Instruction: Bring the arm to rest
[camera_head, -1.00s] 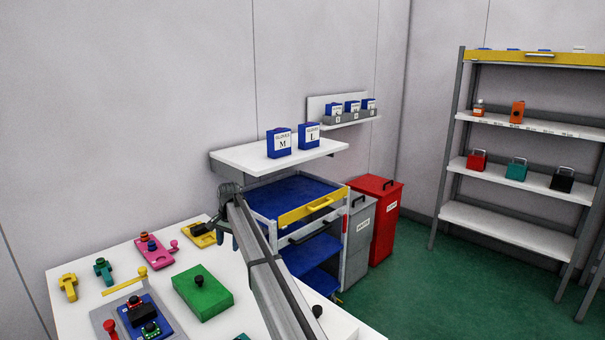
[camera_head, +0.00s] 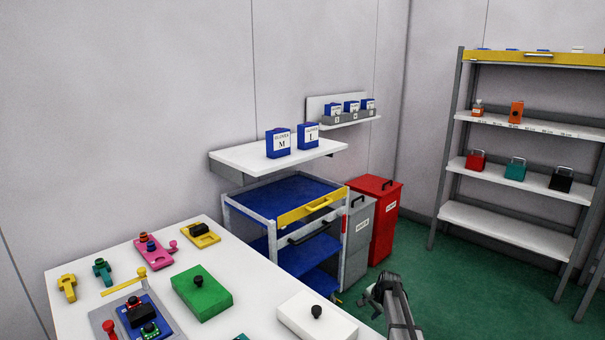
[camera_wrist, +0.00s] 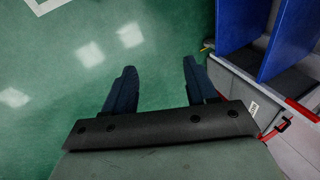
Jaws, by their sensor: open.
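My gripper (camera_wrist: 160,82) is open and empty in the wrist view, its two dark blue fingers apart over the green floor (camera_wrist: 60,95). In the head view my arm (camera_head: 392,300) shows at the bottom, right of the white table (camera_head: 255,268) and above the floor. Its fingers are hard to make out there. Nothing is between the fingers.
On the table are a green block (camera_head: 201,291), a white block (camera_head: 317,316) and several coloured parts. Behind it stand a blue-shelved cart (camera_head: 285,195), a grey bin (camera_head: 358,240) and a red bin (camera_head: 385,230). A shelf rack (camera_head: 500,220) is at right. Floor between is clear.

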